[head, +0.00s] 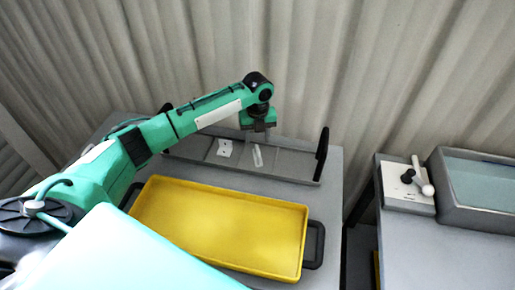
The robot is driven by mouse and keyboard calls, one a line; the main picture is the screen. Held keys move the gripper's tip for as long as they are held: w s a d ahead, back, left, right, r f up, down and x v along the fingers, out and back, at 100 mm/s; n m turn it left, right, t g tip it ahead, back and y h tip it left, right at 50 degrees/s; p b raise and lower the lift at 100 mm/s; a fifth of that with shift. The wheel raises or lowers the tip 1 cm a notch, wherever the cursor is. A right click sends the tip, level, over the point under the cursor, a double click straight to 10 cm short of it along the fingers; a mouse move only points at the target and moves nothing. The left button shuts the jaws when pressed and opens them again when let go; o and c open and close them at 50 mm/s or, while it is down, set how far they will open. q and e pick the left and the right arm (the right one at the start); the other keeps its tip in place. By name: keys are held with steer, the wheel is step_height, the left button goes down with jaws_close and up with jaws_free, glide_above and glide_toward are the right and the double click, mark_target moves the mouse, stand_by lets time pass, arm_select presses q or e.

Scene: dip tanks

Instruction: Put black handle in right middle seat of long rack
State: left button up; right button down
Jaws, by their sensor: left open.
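My left gripper (258,130) points down over the long grey rack (290,165) at the back of the table; it is open, and its fingertips are small and hard to make out. A white plate (224,147) with dark marks and a slim white bar (257,156) lie in the rack below and beside the gripper. An upright black handle-like piece (321,154) stands at the rack's right end. I cannot tell whether it is a loose handle or part of the rack. The rack's left part is partly hidden by my left arm. My right gripper is out of view.
A yellow tray (219,196) with black side grips (314,245) lies in front of the rack. On a separate grey table at right stand a white box (398,200) with a lever and a grey tank (472,199). A gap separates the tables. A corrugated wall rises behind.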

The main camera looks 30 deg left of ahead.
mark_target(258, 149)
arm_select(q)
steer(key=shift+r, duration=2.3)
